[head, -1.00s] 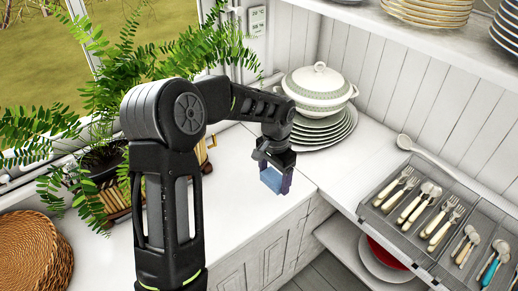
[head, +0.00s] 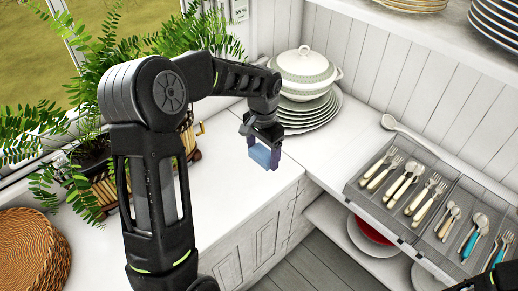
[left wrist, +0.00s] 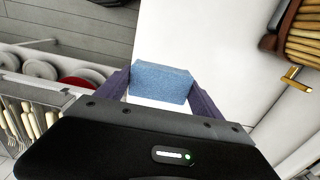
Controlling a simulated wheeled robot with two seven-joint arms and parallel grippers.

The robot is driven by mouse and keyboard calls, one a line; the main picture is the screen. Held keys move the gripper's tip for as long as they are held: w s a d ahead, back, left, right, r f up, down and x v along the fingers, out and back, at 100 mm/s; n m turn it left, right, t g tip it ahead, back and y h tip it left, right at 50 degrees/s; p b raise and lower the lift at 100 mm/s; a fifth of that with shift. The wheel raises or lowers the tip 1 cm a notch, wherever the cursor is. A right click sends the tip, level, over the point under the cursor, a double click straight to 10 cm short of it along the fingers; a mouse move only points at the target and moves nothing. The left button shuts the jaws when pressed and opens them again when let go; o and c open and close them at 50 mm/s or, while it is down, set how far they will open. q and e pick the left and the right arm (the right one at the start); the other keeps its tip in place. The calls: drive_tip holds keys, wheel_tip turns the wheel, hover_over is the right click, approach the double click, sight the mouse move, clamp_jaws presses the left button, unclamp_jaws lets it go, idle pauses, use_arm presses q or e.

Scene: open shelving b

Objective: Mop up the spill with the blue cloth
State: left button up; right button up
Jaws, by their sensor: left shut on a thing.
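The blue cloth (head: 265,156) is a small, folded-looking block between the fingers of my left gripper (head: 263,152). My left gripper is shut on it and holds it over the white counter, near the front edge by the corner. The left wrist view shows the cloth (left wrist: 160,82) gripped between two dark purple fingers, with white counter behind it. I cannot make out a spill in either view. A dark part, probably of my right arm or gripper, shows at the bottom right corner of the head view, mostly cut off.
A stack of plates (head: 312,120) with a lidded tureen (head: 305,72) stands behind the gripper. A cutlery tray (head: 440,200) is at the right, with a ladle (head: 435,140) behind it. Ferns (head: 95,75) and a woven basket (head: 30,255) are at the left. The counter between is clear.

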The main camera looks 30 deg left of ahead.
use_arm(q)
wheel_tip(320, 180, up, 4)
drive_tip(key=shift+r+p, duration=0.1)
drive_tip(key=shift+p, duration=1.05)
drive_tip(key=shift+s+n, duration=0.1)
drive_tip(key=shift+n, duration=0.9)
drive_tip(key=w+d+n+b, duration=0.1)
drive_tip(key=w+d+b, duration=0.1)
drive_tip(key=d, duration=1)
